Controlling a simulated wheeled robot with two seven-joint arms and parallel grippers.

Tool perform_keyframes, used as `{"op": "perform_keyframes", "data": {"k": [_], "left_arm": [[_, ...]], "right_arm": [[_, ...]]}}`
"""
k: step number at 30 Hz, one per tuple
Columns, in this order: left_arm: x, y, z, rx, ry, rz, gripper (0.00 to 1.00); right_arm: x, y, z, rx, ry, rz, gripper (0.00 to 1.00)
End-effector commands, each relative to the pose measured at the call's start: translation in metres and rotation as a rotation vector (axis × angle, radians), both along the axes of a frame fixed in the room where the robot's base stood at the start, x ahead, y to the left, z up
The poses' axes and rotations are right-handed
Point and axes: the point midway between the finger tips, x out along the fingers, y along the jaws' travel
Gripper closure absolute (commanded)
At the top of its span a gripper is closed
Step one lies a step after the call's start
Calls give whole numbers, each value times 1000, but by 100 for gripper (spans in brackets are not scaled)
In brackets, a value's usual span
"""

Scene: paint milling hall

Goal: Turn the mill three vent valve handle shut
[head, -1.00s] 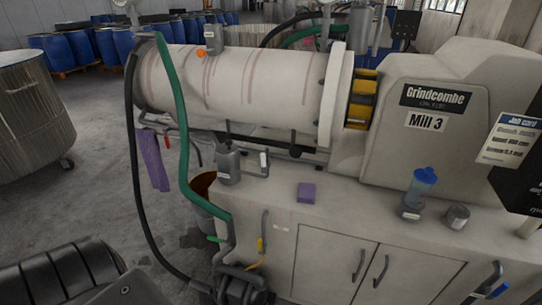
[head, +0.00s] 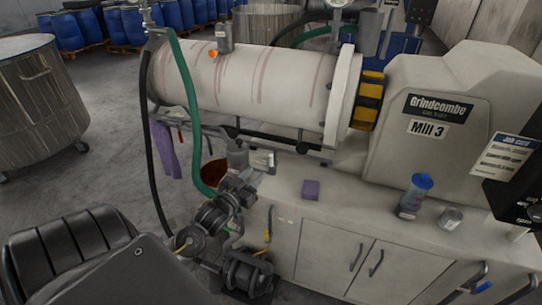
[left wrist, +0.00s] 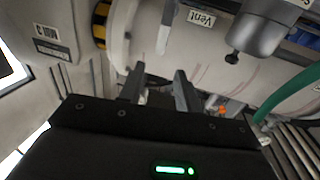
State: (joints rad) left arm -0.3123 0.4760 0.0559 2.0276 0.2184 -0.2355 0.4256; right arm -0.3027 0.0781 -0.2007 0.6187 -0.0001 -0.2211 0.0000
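A pale vent valve handle (left wrist: 165,28) shows in the left wrist view beside a label reading Vent (left wrist: 201,18), in front of the mill's drum. My left gripper (left wrist: 158,84) is open there, with nothing between its fingers and the handle apart from them, near the picture's top. In the head view my left gripper (head: 264,161) is below the front of the drum (head: 260,85), beside a grey canister-like part (head: 237,154). There the gripper covers the handle's area, so I cannot make out the handle's angle. The housing is marked Mill 3 (head: 428,129). My right gripper is out of view.
A green hose (head: 188,105) and a black hose (head: 151,150) hang just left of my left gripper. A purple block (head: 311,190), a blue-capped bottle (head: 416,196) and a small tin (head: 451,217) stand on the cabinet top. A black pump (head: 246,272) is below.

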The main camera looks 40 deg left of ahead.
Motion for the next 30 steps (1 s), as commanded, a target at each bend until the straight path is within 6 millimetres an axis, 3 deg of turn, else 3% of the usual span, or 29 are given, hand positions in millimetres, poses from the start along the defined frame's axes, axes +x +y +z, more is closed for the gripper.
{"op": "perform_keyframes", "data": {"k": [5,19,30], "left_arm": [[13,2,1,0,0,1,66],[92,13,1,0,1,1,66],[107,15,-2,0,2,0,66]], "right_arm": [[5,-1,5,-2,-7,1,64],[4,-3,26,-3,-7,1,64],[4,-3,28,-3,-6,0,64]]}}
